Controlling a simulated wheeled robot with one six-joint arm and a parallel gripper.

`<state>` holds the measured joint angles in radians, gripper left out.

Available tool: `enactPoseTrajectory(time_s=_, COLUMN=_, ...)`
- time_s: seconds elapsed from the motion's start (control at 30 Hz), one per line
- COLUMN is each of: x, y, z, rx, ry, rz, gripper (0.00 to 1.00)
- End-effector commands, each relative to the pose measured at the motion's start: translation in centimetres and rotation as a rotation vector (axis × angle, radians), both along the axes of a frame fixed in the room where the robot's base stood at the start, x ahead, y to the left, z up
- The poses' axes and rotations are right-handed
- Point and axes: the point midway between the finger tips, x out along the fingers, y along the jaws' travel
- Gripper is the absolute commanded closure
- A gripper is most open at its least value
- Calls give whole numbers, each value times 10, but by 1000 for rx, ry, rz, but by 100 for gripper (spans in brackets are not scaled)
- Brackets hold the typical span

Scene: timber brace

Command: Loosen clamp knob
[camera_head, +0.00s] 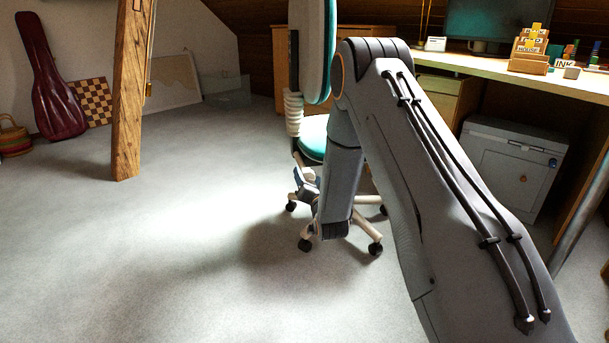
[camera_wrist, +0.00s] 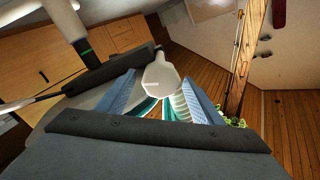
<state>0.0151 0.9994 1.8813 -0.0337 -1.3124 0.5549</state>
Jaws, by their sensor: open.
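A pale, lobed knob (camera_wrist: 160,76) shows in the middle of the wrist view, close in front of my gripper. My gripper (camera_wrist: 160,82) is open, with one blue finger on each side of the knob. I see a gap between the knob and each finger. The knob's far side and mounting are hidden. In the head view my gripper (camera_head: 304,179) is small and low beside the office chair, below its seat; the knob cannot be made out there.
The chair has a teal seat (camera_head: 312,137), a white ribbed column (camera_head: 293,113) and a castor base (camera_head: 372,236). A timber post (camera_head: 130,95) stands at the left. A desk (camera_head: 480,66) and a grey cabinet (camera_head: 508,168) stand at the right.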

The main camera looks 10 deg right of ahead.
Motion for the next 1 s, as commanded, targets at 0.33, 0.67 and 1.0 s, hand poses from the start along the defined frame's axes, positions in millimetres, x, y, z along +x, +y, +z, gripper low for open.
enactPoseTrajectory(time_s=0.33, x=48, y=1, z=-2, rx=0, ry=0, rz=0, gripper=40)
enactPoseTrajectory(time_s=0.67, x=55, y=1, z=0, rx=0, ry=2, rz=0, gripper=40)
enactPoseTrajectory(time_s=1.0, x=55, y=1, z=0, rx=0, ry=2, rz=0, gripper=81)
